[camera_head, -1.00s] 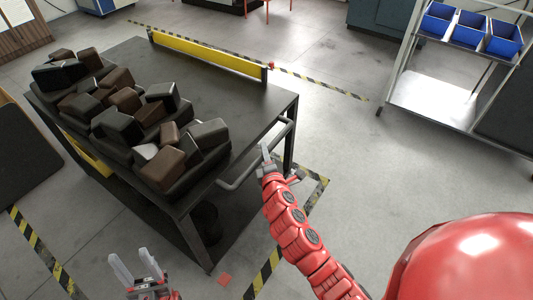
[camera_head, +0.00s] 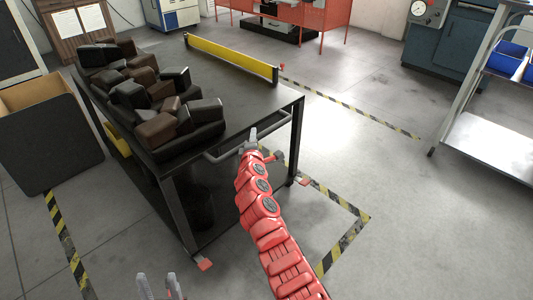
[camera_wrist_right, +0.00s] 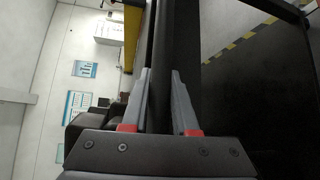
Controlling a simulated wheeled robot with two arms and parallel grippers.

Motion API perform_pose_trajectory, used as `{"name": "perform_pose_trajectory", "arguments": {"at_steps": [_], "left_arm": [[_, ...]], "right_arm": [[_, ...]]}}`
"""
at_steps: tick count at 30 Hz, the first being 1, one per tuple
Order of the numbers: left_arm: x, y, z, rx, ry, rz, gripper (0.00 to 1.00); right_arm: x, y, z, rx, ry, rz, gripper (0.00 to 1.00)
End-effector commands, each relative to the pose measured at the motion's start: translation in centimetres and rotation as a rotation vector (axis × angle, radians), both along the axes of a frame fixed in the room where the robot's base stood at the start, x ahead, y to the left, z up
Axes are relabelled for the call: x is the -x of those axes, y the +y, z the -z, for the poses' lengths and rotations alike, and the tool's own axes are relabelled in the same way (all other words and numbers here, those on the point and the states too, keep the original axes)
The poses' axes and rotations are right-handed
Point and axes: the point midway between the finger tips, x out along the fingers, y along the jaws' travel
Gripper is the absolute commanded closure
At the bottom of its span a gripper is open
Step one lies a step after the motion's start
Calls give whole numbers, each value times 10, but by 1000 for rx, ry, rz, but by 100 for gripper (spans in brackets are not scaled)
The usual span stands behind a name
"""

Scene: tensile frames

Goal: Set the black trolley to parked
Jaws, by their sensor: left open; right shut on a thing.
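The black trolley (camera_head: 262,98) is a dark flat-topped cart with legs and a grey push handle (camera_head: 222,156) at its near end. Dark brown and black blocks (camera_head: 155,130) are heaped on its left side. Red pedals show at the feet of its near-left leg (camera_head: 205,263) and near-right leg (camera_head: 303,181). My right gripper (camera_head: 252,138) is at the right part of the handle and shut on it; in the right wrist view its fingers (camera_wrist_right: 160,95) stand either side of a dark bar. My left gripper (camera_head: 160,286) is open and empty at the bottom edge.
A yellow bar (camera_head: 230,57) stands at the trolley's far end. Yellow-black floor tape runs at left (camera_head: 65,245) and right (camera_head: 340,200). An open bin (camera_head: 45,140) stands close on the left. A shelf (camera_head: 485,140) is at right. Floor between trolley and shelf is clear.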

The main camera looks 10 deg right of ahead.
Motion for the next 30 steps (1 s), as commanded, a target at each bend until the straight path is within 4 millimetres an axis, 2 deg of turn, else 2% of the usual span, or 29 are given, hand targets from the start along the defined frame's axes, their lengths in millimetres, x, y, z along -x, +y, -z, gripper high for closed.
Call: {"name": "perform_pose_trajectory", "arguments": {"at_steps": [1,6,22,23,24,27,30], "left_arm": [[1,0,9,-8,-5,1,50],[3,0,16,-25,-20,0,50],[5,0,17,-32,-27,-1,50],[5,0,17,-32,-28,-1,50],[5,0,17,-32,-28,-1,50],[5,0,18,-32,-28,-1,50],[5,0,18,-32,-28,-1,50]], "right_arm": [[-5,4,1,-1,-5,1,100],[-17,11,-2,1,-7,2,100],[-22,10,-4,5,-6,9,100],[-22,10,-4,5,-6,9,67],[-22,10,-4,5,-6,9,60],[-22,11,-3,4,-4,7,43],[-22,12,-2,3,-3,6,43]]}}
